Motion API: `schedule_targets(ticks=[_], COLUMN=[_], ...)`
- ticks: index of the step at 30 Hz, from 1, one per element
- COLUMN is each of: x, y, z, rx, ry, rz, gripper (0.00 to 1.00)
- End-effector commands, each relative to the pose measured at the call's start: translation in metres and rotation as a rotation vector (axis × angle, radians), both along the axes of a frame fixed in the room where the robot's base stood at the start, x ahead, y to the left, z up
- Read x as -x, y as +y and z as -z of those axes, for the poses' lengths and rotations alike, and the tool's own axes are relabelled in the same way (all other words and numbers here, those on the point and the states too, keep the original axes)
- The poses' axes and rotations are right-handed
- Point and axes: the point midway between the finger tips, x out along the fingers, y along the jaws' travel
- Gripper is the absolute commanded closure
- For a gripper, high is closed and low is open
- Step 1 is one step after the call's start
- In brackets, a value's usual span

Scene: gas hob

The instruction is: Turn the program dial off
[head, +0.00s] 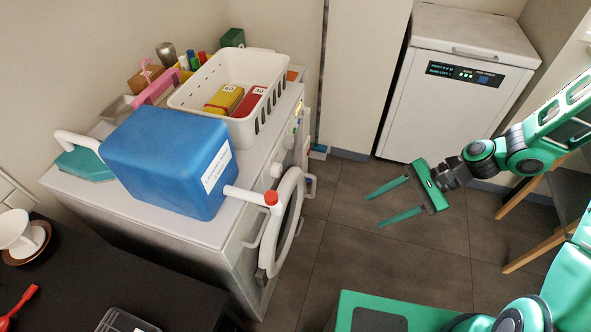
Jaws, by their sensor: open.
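A white washing machine (217,237) stands at the left, its front facing right and seen at a steep slant. Two pale round knobs show on the upper edge of its front, one nearer (276,170) and one farther (289,141). I cannot tell which is the program dial, nor read its setting. A small lit panel (298,112) sits beyond them. My gripper (376,210) is open and empty, with two green fingers pointing left toward the machine. It is over the floor, well apart from the knobs.
A blue container (165,158) with a white spout (245,195) overhangs the machine's front edge near the round door (290,222). A white basket (185,100) stands behind it. A white freezer (455,105) is at the back. Floor between machine and gripper is clear.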

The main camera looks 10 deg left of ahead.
Motion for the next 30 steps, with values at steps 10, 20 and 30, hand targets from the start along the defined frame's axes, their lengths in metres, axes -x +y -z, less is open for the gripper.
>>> schedule_targets(ticks=[10,20,30], x=[-0.010,-0.033,-0.037], y=[0.106,0.152,0.177], z=[0.000,-0.021,-0.026], rx=[-0.361,-0.603,-0.640], ry=[0.328,0.606,0.653], rz=[0.273,0.479,0.507], gripper=[0.50,0.50,0.50])
